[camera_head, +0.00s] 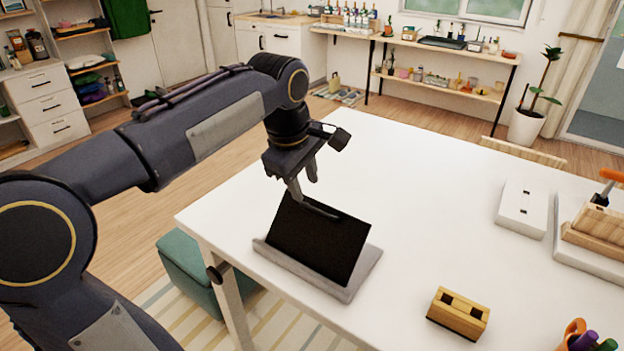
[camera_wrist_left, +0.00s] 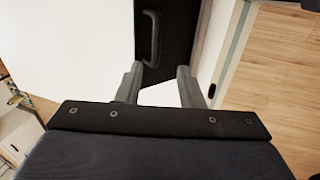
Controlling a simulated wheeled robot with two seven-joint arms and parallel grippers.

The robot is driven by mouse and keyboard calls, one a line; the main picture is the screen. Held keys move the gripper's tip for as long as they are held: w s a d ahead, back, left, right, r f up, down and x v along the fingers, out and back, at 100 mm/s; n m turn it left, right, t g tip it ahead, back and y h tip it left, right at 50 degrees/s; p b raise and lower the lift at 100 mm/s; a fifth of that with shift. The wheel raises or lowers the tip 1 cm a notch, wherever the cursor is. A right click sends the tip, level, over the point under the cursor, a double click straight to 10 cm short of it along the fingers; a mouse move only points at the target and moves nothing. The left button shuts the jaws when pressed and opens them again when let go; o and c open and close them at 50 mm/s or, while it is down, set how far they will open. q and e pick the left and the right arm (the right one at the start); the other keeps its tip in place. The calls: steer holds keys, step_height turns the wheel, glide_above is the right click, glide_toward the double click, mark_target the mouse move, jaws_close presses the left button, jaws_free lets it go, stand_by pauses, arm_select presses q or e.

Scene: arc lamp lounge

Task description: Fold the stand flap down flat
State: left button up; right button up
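The stand has a black flap (camera_head: 318,238) that stands up at a slant from a light grey base (camera_head: 345,293) near the table's left edge. My left gripper (camera_head: 302,184) is at the flap's upper edge, fingers pointing down. In the wrist view my left gripper (camera_wrist_left: 158,84) has its fingers apart, with nothing clasped between the tips. Whether a finger touches the flap is unclear. My right gripper is not in view.
The white table (camera_head: 420,210) has free room right of the stand. A teal stool (camera_head: 190,265) is beside the table.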

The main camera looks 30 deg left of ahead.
mark_target(312, 208)
arm_select(q)
steer(key=x, duration=0.7)
steer(key=shift+w+a+f+b, duration=0.1)
steer(key=shift+w+f+b, duration=0.2)
steer(key=shift+w, duration=0.1)
jaws_close()
